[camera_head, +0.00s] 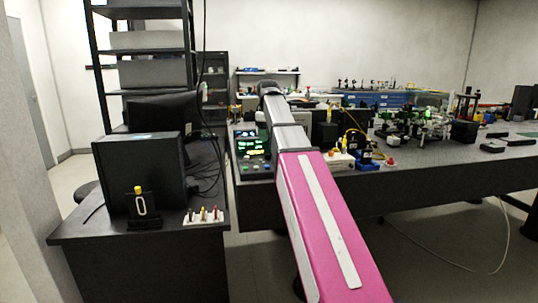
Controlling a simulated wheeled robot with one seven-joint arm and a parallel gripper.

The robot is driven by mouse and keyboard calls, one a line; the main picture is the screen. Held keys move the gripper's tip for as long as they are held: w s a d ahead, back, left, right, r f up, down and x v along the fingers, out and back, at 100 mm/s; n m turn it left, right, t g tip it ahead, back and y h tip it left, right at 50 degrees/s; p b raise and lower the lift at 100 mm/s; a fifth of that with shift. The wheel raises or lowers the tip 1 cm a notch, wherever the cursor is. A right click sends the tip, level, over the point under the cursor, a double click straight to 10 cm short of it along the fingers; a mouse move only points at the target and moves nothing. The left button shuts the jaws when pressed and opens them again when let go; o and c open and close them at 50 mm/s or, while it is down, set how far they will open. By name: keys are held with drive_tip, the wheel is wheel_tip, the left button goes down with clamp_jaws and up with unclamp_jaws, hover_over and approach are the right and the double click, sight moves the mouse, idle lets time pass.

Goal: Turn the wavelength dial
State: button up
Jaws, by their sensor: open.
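An instrument with lit green displays (250,147) and a lower row of green and blue buttons or knobs stands at the left end of the long bench. I cannot make out which part, if any, is the wavelength dial. My arm reaches from the bottom right up past the right side of this instrument. Its pink link and grey link hide part of the bench behind them. My gripper cannot be made out; the far end of the arm hides it or it is too small to tell.
A black computer case (140,172) and a rack of small coloured-top items (203,216) stand on the near-left desk (185,243). Optical parts (415,123) crowd the long bench (425,174) to the right. Cables hang behind the desk. A loose cable lies on the floor.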

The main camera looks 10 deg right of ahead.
sight(268, 157)
wheel_tip(268, 157, down, 8)
drive_tip(key=shift+r, duration=0.1)
idle(0.4)
drive_tip(key=c, duration=0.9)
